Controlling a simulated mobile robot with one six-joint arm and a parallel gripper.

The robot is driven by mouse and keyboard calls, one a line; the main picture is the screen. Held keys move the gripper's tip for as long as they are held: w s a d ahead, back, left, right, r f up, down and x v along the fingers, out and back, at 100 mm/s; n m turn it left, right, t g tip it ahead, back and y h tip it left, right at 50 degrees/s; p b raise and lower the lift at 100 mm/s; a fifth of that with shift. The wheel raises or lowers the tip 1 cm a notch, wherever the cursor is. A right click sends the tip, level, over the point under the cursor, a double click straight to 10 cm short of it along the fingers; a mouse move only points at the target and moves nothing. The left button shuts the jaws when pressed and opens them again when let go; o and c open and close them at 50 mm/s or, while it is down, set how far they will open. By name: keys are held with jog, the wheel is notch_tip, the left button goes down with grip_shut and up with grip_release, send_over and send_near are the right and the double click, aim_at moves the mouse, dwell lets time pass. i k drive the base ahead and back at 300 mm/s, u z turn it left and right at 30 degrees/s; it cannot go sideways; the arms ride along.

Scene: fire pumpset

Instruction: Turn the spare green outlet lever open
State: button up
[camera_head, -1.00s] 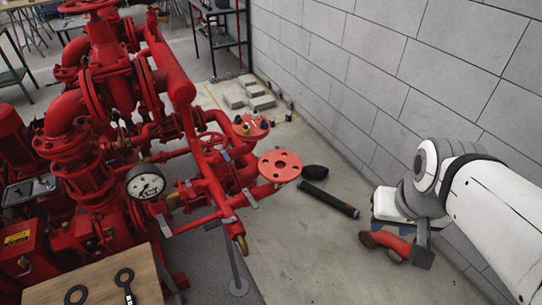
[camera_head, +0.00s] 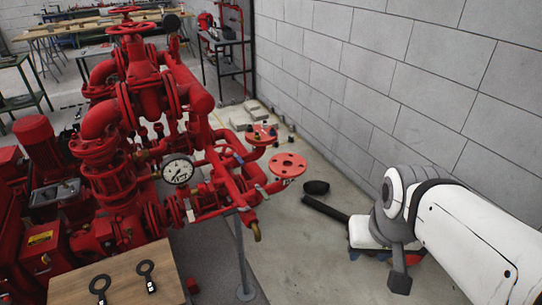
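The red pumpset (camera_head: 150,120) fills the left half of the view. Its outlet pipework, with a round red flange (camera_head: 288,165), reaches toward the middle. Small grey and bluish handles (camera_head: 238,160) show on the pipes, but I cannot make out a green lever. A brass-coloured pipe end (camera_head: 256,232) points down at the front.
A pressure gauge (camera_head: 178,170) faces me. A wooden table (camera_head: 120,275) with two dark tools stands at the front left.

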aim_at(264, 194)
jog(key=i, duration=1)
jog(key=u, duration=0.05)
